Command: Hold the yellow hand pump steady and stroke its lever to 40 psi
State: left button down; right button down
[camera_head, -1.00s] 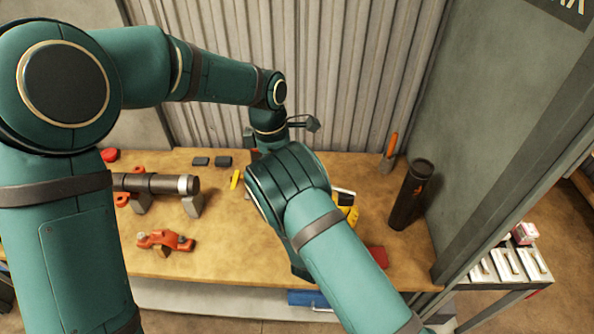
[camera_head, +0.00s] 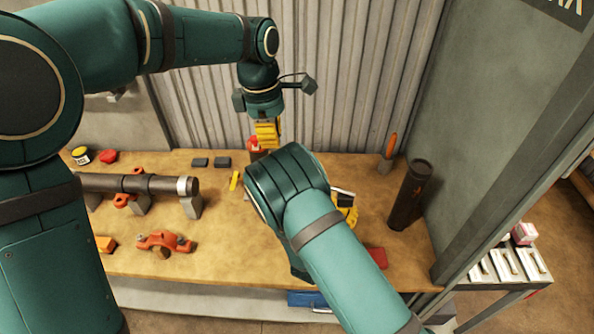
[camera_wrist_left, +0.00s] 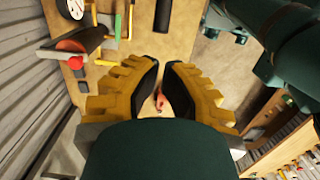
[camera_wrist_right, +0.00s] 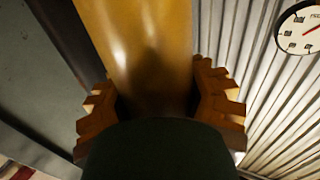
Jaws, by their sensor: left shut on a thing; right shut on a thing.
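The yellow hand pump (camera_wrist_right: 145,35) fills the middle of the right wrist view as a smooth yellow barrel. My right gripper (camera_wrist_right: 152,78) is shut on this barrel, one finger on each side. In the head view the pump is mostly hidden behind my right arm. A round white gauge (camera_wrist_right: 302,28) is cut off at the upper right of the right wrist view; its reading is unclear. My left gripper (camera_head: 266,134) points down above the back of the bench. In the left wrist view its fingers (camera_wrist_left: 161,68) are closed in, apparently on the lever, which is largely hidden.
The wooden bench (camera_head: 215,255) has a dark pipe (camera_head: 155,185) on supports and a red clamp (camera_head: 165,242) at left. A dark cylinder (camera_head: 410,195) stands at right, near an orange-handled tool (camera_head: 388,153). A corrugated wall (camera_head: 345,80) closes the back.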

pick_arm(q)
jog(key=s+d+r+m+t+y, duration=0.1)
jog(key=d+m+y, duration=0.1)
jog(key=d+m, duration=0.3)
jog(key=s+d+r+m+t+y, duration=0.1)
jog(key=d+m, duration=0.5)
jog(key=m, duration=0.7)
jog(key=shift+s+r+y, duration=0.25)
jog(key=shift+r+y, duration=0.5)
jog(key=shift+y, duration=0.35)
jog(key=shift+f, duration=0.1)
jog(key=x, duration=1.3)
jog(key=shift+w+a+f, duration=0.15)
jog(key=shift+w+f, duration=0.15)
jog(key=shift+f, duration=0.05)
jog(key=shift+a+f, duration=0.1)
notch_tip(320, 180, down, 6)
jog(key=a+h, duration=0.3)
jog(key=shift+h, duration=0.3)
jog(key=shift+s, duration=0.1)
